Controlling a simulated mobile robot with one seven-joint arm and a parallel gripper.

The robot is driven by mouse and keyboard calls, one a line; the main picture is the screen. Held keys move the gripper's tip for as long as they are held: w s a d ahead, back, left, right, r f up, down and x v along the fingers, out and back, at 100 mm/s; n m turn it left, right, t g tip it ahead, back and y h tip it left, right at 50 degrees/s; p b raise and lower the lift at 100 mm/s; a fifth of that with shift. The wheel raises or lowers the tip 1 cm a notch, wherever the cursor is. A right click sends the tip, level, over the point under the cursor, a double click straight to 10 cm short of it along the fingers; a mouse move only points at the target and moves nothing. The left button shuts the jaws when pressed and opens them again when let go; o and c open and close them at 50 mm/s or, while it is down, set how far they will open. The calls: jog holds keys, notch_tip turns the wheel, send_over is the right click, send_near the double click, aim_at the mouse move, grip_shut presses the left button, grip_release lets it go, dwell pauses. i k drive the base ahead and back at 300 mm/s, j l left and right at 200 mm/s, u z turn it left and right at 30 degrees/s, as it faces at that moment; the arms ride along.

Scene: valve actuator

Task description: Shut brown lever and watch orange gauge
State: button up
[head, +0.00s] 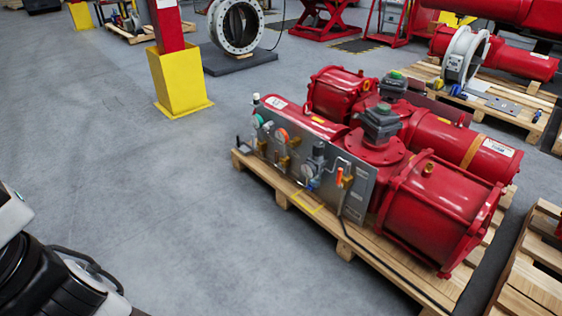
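A red valve actuator (430,140) lies on a wooden pallet (345,247) right of centre. A grey panel (355,203) stands along its near left side and carries the small fittings. A small round orange gauge (282,135) sits at the panel's upper left part; its dial is too small to read. A brown-brass fitting (284,162) shows below it, and another brown fitting (347,182) is further right, beside a small orange part (340,174). I cannot tell which one bears the brown lever, or its position. My gripper is not in view; only parts of my arm show at the lower left, apart from the panel.
A green-rimmed gauge (257,121) is left of the orange one. A black cable (385,267) runs down over the pallet's front. A red post with a yellow base (180,80) stands behind left. Another pallet (535,275) is at right. The grey floor (130,190) left of the actuator is clear.

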aim_at(279, 164)
jog(key=i+j, duration=0.2)
jog(key=i, duration=0.4)
jog(key=i+j, duration=0.2)
jog(key=i, duration=0.45)
jog(key=i+j+u, duration=0.1)
jog(key=i, duration=0.5)
jog(key=i+j, duration=0.25)
jog(key=i, duration=0.35)
jog(key=i+j, duration=0.1)
jog(key=i, duration=0.55)
jog(key=j+u, duration=0.05)
